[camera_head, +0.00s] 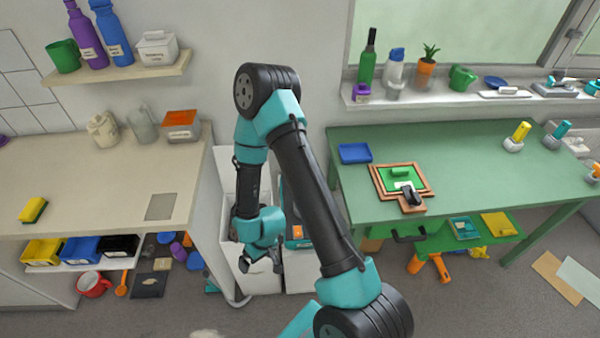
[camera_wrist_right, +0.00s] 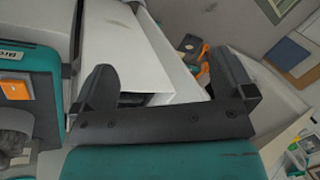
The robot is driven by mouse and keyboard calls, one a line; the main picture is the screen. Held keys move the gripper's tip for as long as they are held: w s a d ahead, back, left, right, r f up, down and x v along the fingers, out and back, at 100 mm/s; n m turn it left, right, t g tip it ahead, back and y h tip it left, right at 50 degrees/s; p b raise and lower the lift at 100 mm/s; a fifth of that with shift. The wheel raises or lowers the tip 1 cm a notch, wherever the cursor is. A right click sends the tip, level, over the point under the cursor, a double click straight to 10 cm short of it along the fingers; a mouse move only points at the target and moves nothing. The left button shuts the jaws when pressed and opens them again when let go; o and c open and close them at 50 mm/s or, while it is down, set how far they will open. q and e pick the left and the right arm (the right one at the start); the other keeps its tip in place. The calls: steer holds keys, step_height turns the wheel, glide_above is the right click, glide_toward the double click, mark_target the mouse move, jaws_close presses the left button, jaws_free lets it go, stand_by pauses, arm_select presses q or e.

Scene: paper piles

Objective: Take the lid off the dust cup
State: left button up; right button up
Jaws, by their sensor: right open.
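My right gripper (camera_head: 260,264) hangs down in the gap between the beige counter and the green table. In the right wrist view its two dark fingers (camera_wrist_right: 168,82) are wide apart, with a white panel edge (camera_wrist_right: 158,55) behind them and nothing clearly gripped. A teal housing with an orange button (camera_wrist_right: 14,88) and a partly cut-off label is left of the fingers. It seems to match the teal thing with an orange patch (camera_head: 297,232), right of the gripper and partly behind my arm. I cannot tell which thing is the dust cup or see its lid. My left gripper is out of view.
White bin-like walls (camera_head: 229,262) stand close around the gripper. The green table (camera_head: 470,150) at right holds a framed board (camera_head: 380,184). The front floor is mostly clear.

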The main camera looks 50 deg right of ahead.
steer(key=w+d+r+n, duration=0.3)
steer(key=w+d+n, duration=0.4)
steer(key=w+d, duration=0.9)
steer(key=d+r+n+h, duration=0.1)
steer(key=d+r+n, duration=0.2)
steer(key=d+r, duration=0.4)
steer(key=w+d+r+n+h, duration=0.1)
steer(key=d+r+n, duration=0.3)
steer(key=d, duration=1.5)
step_height(320, 180, up, 3)
steer(key=shift+w+f+n+g, duration=0.1)
steer(key=shift+w+n+g, duration=0.15)
steer(key=shift+n+g, duration=0.05)
steer(key=f, duration=0.4)
steer(key=a+f, duration=0.1)
steer(key=f, duration=0.7)
steer(key=shift+w+a, duration=0.2)
steer(key=shift+a, duration=0.05)
